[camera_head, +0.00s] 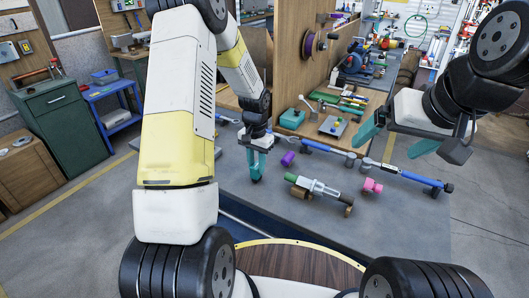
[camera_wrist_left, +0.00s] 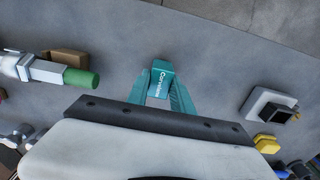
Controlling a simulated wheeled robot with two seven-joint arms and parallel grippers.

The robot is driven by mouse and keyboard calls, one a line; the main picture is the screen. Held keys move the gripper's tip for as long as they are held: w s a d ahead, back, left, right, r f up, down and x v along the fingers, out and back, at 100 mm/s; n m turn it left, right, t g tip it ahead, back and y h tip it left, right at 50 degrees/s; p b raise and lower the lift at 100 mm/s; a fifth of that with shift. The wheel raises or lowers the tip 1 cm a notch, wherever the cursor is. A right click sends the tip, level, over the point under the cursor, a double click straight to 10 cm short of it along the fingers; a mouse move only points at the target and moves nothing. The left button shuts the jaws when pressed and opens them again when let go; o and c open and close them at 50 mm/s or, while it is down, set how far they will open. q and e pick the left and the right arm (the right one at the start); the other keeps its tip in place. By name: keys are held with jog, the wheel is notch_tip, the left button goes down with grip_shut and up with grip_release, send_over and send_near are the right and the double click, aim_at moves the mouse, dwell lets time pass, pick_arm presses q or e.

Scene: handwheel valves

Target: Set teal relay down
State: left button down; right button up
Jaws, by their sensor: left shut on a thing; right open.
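The teal relay (camera_wrist_left: 161,72) is a small teal block with white lettering, seen between the fingertips of my left gripper (camera_wrist_left: 160,92) in the left wrist view. In the head view my left gripper (camera_head: 257,160) is shut on it and points down over the grey table (camera_head: 400,222). The relay (camera_head: 256,175) shows there at the fingertips. I cannot tell whether its lower end touches the table. My right gripper (camera_head: 397,140) is open and empty, with its teal fingers wide apart, above the right side of the table.
A teal box (camera_head: 291,119) stands behind. The table's front right is clear.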

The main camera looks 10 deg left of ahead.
aim_at(256, 165)
pick_arm(q)
jog(key=shift+f, duration=0.2)
jog(key=c, duration=1.1)
grip_release()
jog(key=shift+r, duration=0.1)
notch_tip(256, 165, up, 12)
jog(key=s+r+n+t, duration=0.1)
jog(key=s+r+t, duration=0.2)
jog(key=s+r, duration=0.75)
jog(key=shift+s+d+r+n+t+h, duration=0.5)
jog(key=shift+s+r, duration=0.7)
jog(key=shift+s, duration=1.1)
jog(key=shift+s+d+r+n+t+h, duration=0.45)
jog(key=shift+s+r, duration=0.8)
jog(key=shift+s, duration=1.05)
jog(key=shift+s+d+r+n+t+h, duration=0.2)
jog(key=shift+s+r+t, duration=0.75)
jog(key=shift+s, duration=1.35)
jog(key=shift+r+g, duration=0.25)
jog(key=shift+g, duration=0.05)
